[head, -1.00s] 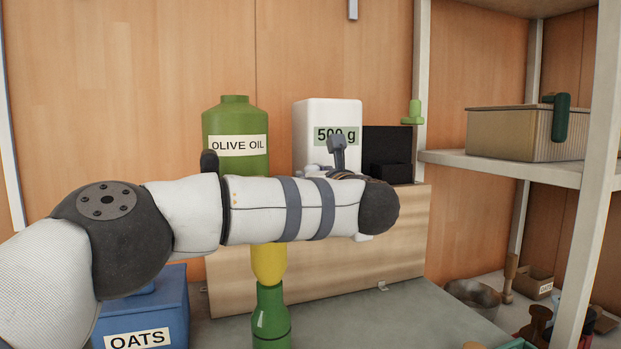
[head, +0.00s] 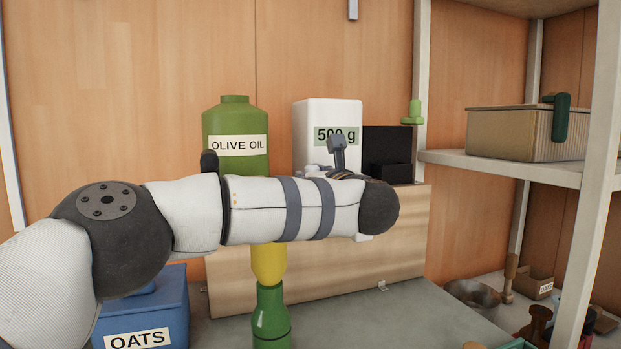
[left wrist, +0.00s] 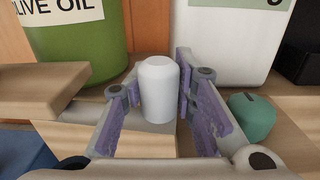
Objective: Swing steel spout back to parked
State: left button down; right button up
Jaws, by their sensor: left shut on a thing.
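In the left wrist view my left gripper (left wrist: 159,88) is shut on a pale grey, round-topped upright cylinder (left wrist: 159,92). It sits between the two purple-padded fingers. It looks like part of the steel spout, but the rest of the spout cannot be made out. In the head view my left arm reaches across from the left. Its forearm and dark wrist hide most of the gripper and what it holds, in front of the 500 g container. My right gripper is not in view.
A green olive oil container (head: 235,112) and a white 500 g container (head: 327,112) stand behind my arm. A green-and-yellow bottle (head: 270,315) and a blue oats box (head: 172,298) stand below it. Shelving (head: 500,168) holds a ribbed bin (head: 512,133) at right.

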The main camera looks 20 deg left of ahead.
pick_arm(q)
jog(key=c, duration=1.3)
grip_release()
jog(key=shift+c, duration=0.2)
jog(key=shift+s, duration=0.15)
jog(key=v, duration=1.1)
jog(key=shift+s+d, duration=0.25)
jog(key=shift+d, duration=0.1)
